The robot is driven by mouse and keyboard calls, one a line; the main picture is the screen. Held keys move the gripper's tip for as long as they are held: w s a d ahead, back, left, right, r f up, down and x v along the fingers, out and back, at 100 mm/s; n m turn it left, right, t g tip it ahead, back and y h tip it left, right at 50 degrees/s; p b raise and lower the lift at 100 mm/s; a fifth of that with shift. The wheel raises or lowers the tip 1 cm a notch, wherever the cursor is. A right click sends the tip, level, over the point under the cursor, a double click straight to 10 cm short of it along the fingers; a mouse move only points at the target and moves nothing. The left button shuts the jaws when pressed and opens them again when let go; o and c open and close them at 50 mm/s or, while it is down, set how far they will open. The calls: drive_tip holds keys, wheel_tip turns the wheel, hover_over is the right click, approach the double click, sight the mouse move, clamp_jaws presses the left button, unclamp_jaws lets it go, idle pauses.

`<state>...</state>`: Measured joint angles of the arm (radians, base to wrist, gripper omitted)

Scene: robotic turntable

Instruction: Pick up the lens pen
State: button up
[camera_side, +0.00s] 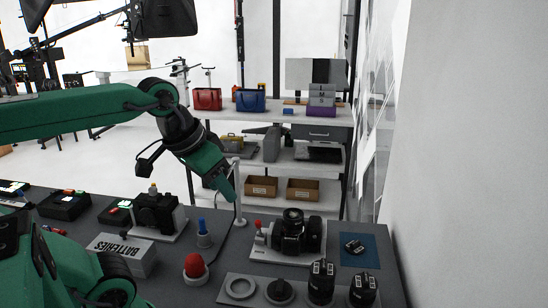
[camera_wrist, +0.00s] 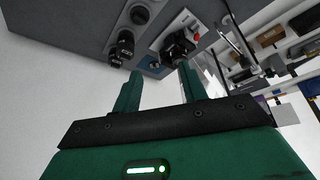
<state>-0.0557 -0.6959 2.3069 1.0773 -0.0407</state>
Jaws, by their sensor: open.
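A slim upright piece with a blue top (camera_side: 202,225), which looks like the lens pen, stands in a small round holder on the dark table in the side view. I cannot pick it out in the wrist view. My gripper (camera_side: 229,194) is tilted down above the table, up and to the right of the pen in the side view, and apart from it. In the wrist view my gripper (camera_wrist: 158,88) shows two green fingers spread wide with nothing between them.
A camera on a pale tray (camera_side: 293,236), several lens parts on a grey holder (camera_side: 240,288) and a blue cloth (camera_side: 360,250) lie to the right. A thin white post (camera_side: 238,205) stands near my gripper.

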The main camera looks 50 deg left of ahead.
drive_tip(key=w+a+r+n+g, duration=0.1)
drive_tip(key=w+a+n+g, duration=0.25)
drive_tip(key=a+n, duration=0.5)
drive_tip(key=n+g, duration=0.2)
drive_tip(key=n, duration=0.3)
hover_over(201, 218)
wheel_tip(201, 218, down, 2)
drive_tip(key=f, duration=1.6)
drive_tip(key=shift+w+f, duration=0.25)
drive_tip(key=shift+f, duration=1.3)
drive_tip(key=shift+s+f, duration=0.15)
drive_tip(key=shift+f, duration=1.15)
drive_tip(key=shift+s+f, duration=0.1)
drive_tip(key=shift+f, duration=1.2)
clamp_jaws()
